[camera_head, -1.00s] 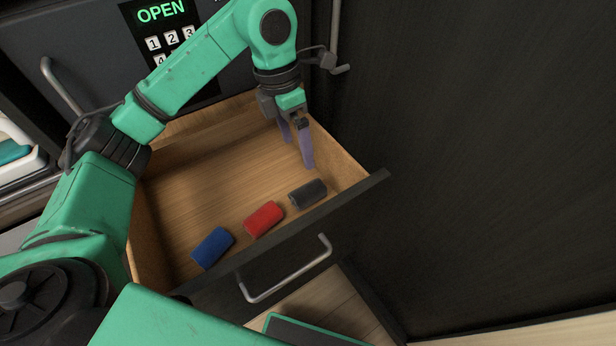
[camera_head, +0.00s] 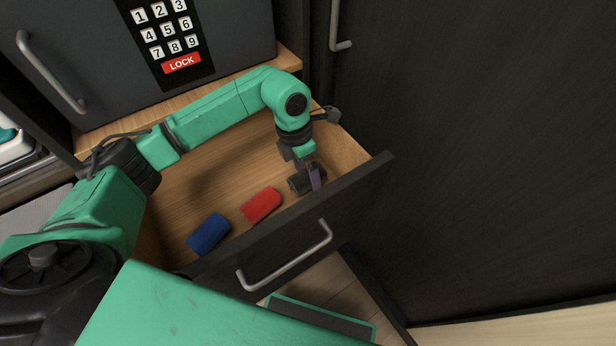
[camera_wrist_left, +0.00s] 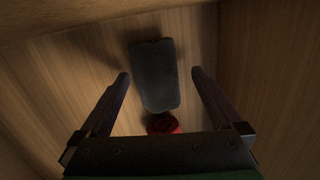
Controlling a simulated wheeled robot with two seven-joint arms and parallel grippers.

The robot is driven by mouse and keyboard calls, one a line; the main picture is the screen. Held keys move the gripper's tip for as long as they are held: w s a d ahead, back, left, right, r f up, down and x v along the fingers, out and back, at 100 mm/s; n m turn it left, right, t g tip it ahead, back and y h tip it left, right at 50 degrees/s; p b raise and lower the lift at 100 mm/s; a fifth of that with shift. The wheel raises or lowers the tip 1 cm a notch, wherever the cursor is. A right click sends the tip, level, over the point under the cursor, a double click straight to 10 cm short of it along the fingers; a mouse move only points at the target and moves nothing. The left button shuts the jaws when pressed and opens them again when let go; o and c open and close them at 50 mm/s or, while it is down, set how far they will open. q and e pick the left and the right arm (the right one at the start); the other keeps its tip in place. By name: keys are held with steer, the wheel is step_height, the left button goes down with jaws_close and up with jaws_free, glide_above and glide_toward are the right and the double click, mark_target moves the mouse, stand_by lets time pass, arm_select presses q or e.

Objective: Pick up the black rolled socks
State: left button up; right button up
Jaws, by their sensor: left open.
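The black rolled socks (camera_head: 299,183) lie in the open wooden drawer near its front right. My left gripper (camera_head: 315,178) is down at the black socks, its purple fingers open. In the left wrist view the black socks (camera_wrist_left: 155,76) lie between and just beyond the two open fingertips (camera_wrist_left: 160,76), with a gap on either side. The head view hides part of the socks behind a finger. My right gripper is not in view.
Red rolled socks (camera_head: 261,204) and blue rolled socks (camera_head: 209,234) lie beside the black ones in a row. The drawer front (camera_head: 300,226) with its handle (camera_head: 290,262) stands close by. A keypad safe (camera_head: 165,40) is behind. The drawer's back floor is clear.

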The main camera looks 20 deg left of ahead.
arm_select(q)
steer(key=shift+f, duration=0.25)
steer(key=c, duration=1.1)
steer(key=shift+r, duration=0.1)
